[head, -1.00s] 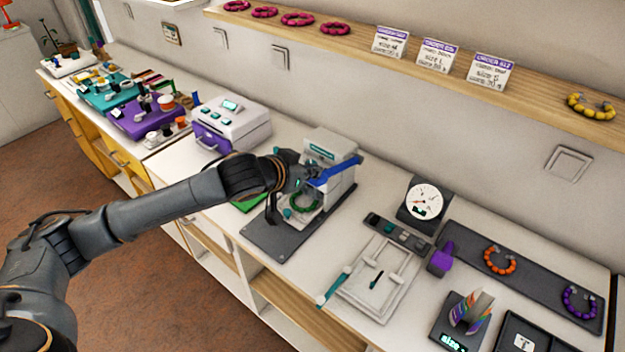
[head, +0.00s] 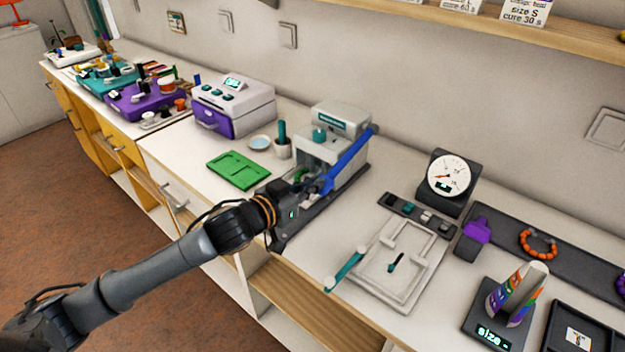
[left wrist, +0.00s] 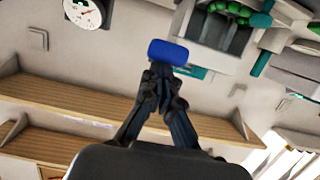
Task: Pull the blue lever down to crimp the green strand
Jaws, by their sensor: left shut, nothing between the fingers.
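The white crimping press (head: 342,117) stands on a dark base plate on the counter. Its blue lever (head: 350,160) slopes from the upper right down toward the front. My left gripper (head: 318,187) is shut and empty, at the lever's lower front end. In the left wrist view the closed fingertips (left wrist: 160,72) are right at the blue lever end (left wrist: 168,52); I cannot tell if they touch. The green strand (head: 300,174) sits inside the press, partly hidden by my gripper; its beads show in the left wrist view (left wrist: 232,9). My right gripper is not in view.
A green tray (head: 239,171) and a white-purple machine (head: 234,105) are left of the press. A white frame board (head: 425,262), a dial gauge (head: 449,178) and a purple item (head: 477,232) are to the right. A wall shelf (head: 450,28) runs above.

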